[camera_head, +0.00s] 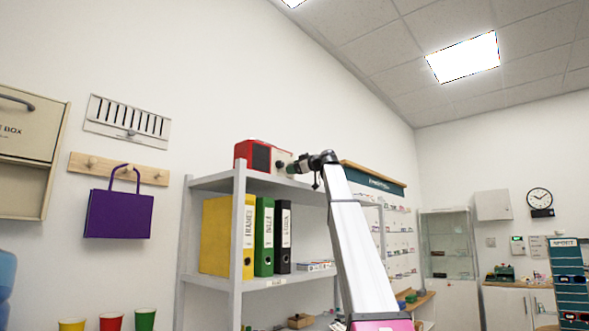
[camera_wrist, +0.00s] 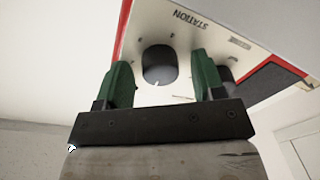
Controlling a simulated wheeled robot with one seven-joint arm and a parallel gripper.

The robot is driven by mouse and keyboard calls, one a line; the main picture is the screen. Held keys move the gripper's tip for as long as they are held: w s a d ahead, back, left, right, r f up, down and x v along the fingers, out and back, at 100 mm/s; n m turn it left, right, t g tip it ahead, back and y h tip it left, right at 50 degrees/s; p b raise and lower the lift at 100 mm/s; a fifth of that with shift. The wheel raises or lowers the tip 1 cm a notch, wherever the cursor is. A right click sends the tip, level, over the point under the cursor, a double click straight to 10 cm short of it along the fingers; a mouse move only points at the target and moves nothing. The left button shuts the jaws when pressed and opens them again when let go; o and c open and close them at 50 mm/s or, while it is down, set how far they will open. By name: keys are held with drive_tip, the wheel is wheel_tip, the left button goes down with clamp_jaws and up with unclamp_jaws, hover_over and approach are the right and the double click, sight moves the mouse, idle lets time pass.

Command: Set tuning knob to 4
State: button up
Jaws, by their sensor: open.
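A red radio with a dark speaker panel (camera_head: 262,156) stands on the top shelf in the head view. In the wrist view its pale front panel (camera_wrist: 205,45) carries the upside-down word STATION. A dark round knob (camera_wrist: 159,64) sits on that panel, with small marks around it too small to read. My gripper (camera_wrist: 160,82) is open, with one green finger on each side of the knob and visible gaps between. A second dark knob (camera_wrist: 223,76) is partly hidden behind the right finger. In the head view my gripper (camera_head: 291,168) is at the radio's right end.
The grey shelf (camera_head: 212,183) holds yellow, green and black binders (camera_head: 263,237) below the radio. A purple bag (camera_head: 118,213) hangs on wall pegs at the left. A pegboard (camera_head: 398,235) is on the wall behind my arm. The space above the radio is clear.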

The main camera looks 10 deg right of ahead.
drive_tip(key=c, duration=0.9)
drive_tip(key=shift+c, duration=0.2)
